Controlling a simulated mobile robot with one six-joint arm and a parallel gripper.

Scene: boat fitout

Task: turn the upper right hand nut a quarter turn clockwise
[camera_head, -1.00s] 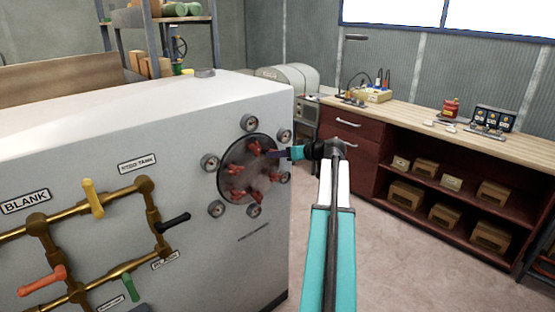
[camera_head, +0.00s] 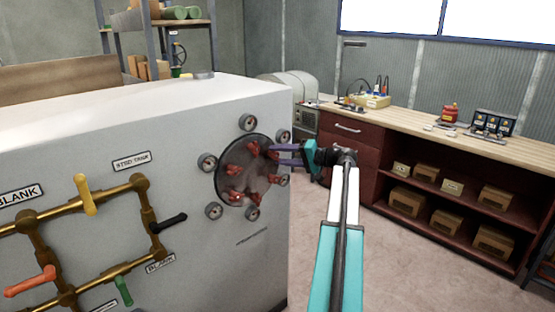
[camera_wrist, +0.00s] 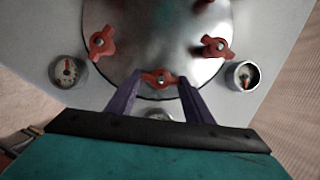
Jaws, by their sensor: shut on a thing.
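The round metal cover (camera_head: 249,176) on the white tank's end carries several red wing nuts around its rim. My gripper (camera_head: 272,156) reaches in from the right to the nut at the cover's upper right, which its fingers partly hide. In the wrist view, my two purple fingers (camera_wrist: 160,82) are shut on this red nut (camera_wrist: 160,77), one on each side. Its wings lie roughly across between the fingers. Two other red nuts, one at left (camera_wrist: 102,43) and one at right (camera_wrist: 216,46), stand free of the gripper.
Round gauges (camera_head: 247,122) ring the cover; two flank it in the wrist view (camera_wrist: 243,75). Brass pipes with coloured levers (camera_head: 87,195) cover the tank's left side. A workbench (camera_head: 440,127) stands along the back right. The floor (camera_head: 400,260) right of the tank is clear.

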